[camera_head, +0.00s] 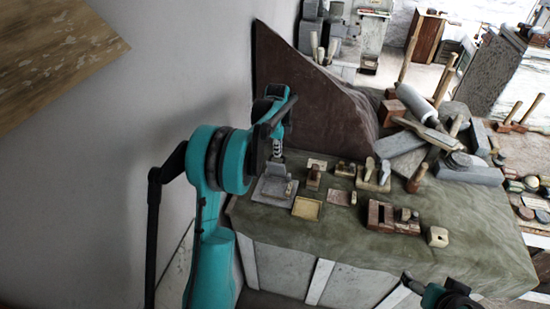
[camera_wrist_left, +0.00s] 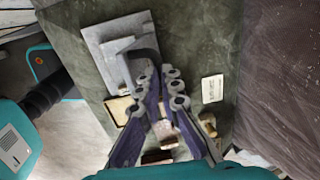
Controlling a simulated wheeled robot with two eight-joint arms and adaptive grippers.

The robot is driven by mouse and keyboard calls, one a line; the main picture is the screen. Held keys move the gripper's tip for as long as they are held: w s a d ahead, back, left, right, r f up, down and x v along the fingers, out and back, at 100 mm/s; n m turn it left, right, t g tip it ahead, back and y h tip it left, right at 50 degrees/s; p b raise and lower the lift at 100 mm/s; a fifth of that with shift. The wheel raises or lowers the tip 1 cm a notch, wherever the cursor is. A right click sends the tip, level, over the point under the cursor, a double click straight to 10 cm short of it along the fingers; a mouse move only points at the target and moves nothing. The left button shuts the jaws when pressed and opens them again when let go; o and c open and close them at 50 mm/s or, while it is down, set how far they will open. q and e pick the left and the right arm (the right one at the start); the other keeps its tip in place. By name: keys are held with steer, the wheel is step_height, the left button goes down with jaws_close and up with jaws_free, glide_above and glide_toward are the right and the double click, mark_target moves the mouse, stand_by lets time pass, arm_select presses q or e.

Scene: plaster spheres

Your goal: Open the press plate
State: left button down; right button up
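The grey press plate (camera_head: 270,189) lies flat on the green-draped table at its left end, with a small upright grey part at its right. It also shows in the left wrist view (camera_wrist_left: 102,46), with a grey angled bar across it. My left gripper (camera_head: 278,151) points down just above the plate's back edge. In the left wrist view its two fingers (camera_wrist_left: 163,82) lie close together by the bar's end. Whether they touch it or have closed is unclear. My right gripper (camera_head: 442,294) shows only partly at the bottom edge; its fingers are unclear.
A yellowish tray (camera_head: 307,208) lies right of the plate. Small wooden blocks and tools stand further right, including a brown block set (camera_head: 390,217). Mallets and stone blocks (camera_head: 425,130) fill the back right. A dark slanted panel (camera_head: 310,100) rises behind. The table's front strip is mostly clear.

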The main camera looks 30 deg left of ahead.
arm_select(q)
steer(key=c, duration=2.3)
jaws_free()
steer(key=w+f, duration=0.1)
steer(key=w, duration=0.1)
steer(key=w+f, duration=0.1)
steer(key=w, duration=0.1)
steer(key=shift+w+a+f, duration=0.1)
steer(key=shift+a+f, duration=0.2)
steer(key=o, duration=0.7)
steer(key=shift+a, duration=0.15)
arm_select(e)
steer(key=shift+w+a+f, duration=0.3)
steer(key=shift+w, duration=0.35)
arm_select(q)
steer(key=shift+r, duration=0.15)
arm_select(e)
steer(key=shift+r, duration=0.1)
